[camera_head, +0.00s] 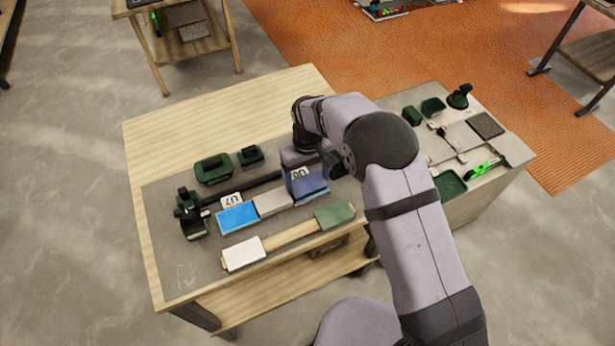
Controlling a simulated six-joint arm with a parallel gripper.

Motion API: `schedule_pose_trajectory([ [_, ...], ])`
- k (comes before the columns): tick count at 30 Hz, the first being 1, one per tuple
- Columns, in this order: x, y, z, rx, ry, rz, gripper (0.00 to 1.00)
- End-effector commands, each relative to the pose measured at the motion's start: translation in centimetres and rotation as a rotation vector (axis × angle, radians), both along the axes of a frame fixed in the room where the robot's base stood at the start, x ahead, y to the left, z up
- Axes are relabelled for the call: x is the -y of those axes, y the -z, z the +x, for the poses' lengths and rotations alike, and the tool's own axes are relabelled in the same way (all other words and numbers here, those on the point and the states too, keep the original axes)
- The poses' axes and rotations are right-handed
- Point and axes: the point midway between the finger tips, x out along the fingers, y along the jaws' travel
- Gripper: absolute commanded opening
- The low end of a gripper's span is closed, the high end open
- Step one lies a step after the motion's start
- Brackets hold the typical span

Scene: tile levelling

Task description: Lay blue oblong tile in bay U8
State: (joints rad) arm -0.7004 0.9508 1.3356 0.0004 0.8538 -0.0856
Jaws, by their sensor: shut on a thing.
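A darker blue oblong tile (312,187) is at my gripper (315,172), close to a tag that seems to read U8 (298,173). My gripper is shut on this tile, though the arm hides much of the jaws. I cannot tell whether the tile touches the surface below. It is at the right end of a row, beside a grey tile (273,203). A bright blue tile (238,218) lies at the row's left end, by a tag reading U7 (231,199).
In front, a wooden strip (290,236) has a white tile (243,254) and a green tile (335,215) at its ends. Dark green tools (213,168) stand behind the row. Another dark green tool (192,215) stands at left. A second bench (490,150) with tools is at right.

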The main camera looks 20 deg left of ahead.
Motion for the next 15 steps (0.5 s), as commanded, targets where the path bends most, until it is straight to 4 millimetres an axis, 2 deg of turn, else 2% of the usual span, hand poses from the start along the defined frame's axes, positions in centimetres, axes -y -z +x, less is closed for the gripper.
schedule_pose_trajectory([
  [15,-0.02,0.48,0.02,0.001,0.000,0.001,0.65],
])
